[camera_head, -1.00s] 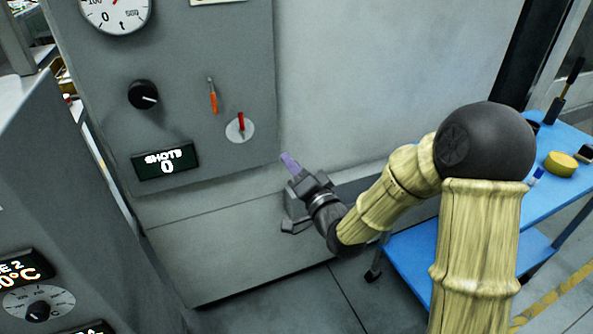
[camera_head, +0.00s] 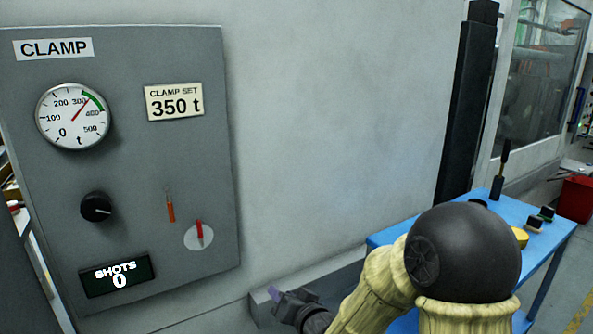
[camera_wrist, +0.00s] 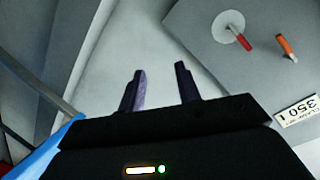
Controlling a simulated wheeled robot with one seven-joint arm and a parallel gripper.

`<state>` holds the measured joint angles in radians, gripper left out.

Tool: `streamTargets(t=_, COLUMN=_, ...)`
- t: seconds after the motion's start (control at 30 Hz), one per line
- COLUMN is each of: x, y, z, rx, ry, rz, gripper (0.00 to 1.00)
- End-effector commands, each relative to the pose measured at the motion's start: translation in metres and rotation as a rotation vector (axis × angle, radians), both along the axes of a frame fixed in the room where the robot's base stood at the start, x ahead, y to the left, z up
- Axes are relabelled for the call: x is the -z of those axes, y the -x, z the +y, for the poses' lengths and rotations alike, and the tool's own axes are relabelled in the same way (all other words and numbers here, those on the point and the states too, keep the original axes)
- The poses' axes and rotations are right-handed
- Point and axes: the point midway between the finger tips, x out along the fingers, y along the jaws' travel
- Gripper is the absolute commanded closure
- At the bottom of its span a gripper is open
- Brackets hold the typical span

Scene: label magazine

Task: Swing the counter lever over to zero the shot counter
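The SHOTS counter display (camera_head: 118,276) reads 0 at the lower left of the grey clamp panel. No label shows which lever is the counter's. In the wrist view, the red lever (camera_wrist: 239,40) and orange lever (camera_wrist: 285,44) are at the upper right. My gripper (camera_wrist: 160,68) is open and empty, apart from both levers. In the head view it (camera_head: 278,294) is low, right of the panel, partly hidden.
The panel also bears a pressure gauge (camera_head: 75,116), a black knob (camera_head: 96,207) and a "CLAMP SET 350 t" plate (camera_head: 174,102). A blue cart (camera_head: 545,262) with small items stands at the right. The wall right of the panel is bare.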

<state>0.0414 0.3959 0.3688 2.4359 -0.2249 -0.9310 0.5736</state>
Motion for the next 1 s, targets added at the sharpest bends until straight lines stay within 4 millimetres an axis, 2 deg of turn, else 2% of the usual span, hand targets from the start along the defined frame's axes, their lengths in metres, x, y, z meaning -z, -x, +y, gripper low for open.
streamTargets(t=0.1, x=0.017, y=0.01, z=-0.033, rx=0.038, ry=0.179, rz=0.095, gripper=0.67)
streamTargets(t=0.27, x=0.038, y=0.035, z=-0.079, rx=0.071, ry=0.383, rz=0.251, gripper=0.67)
streamTargets(t=0.5, x=0.055, y=0.093, z=-0.14, rx=0.077, ry=0.598, rz=0.516, gripper=0.67)
streamTargets(t=0.7, x=0.059, y=0.14, z=-0.167, rx=0.045, ry=0.674, rz=0.694, gripper=0.67)
streamTargets(t=0.93, x=0.058, y=0.186, z=-0.185, rx=-0.009, ry=0.704, rz=0.853, gripper=0.67)
streamTargets(t=1.0, x=0.042, y=0.186, z=-0.185, rx=-0.011, ry=0.706, rz=0.855, gripper=0.67)
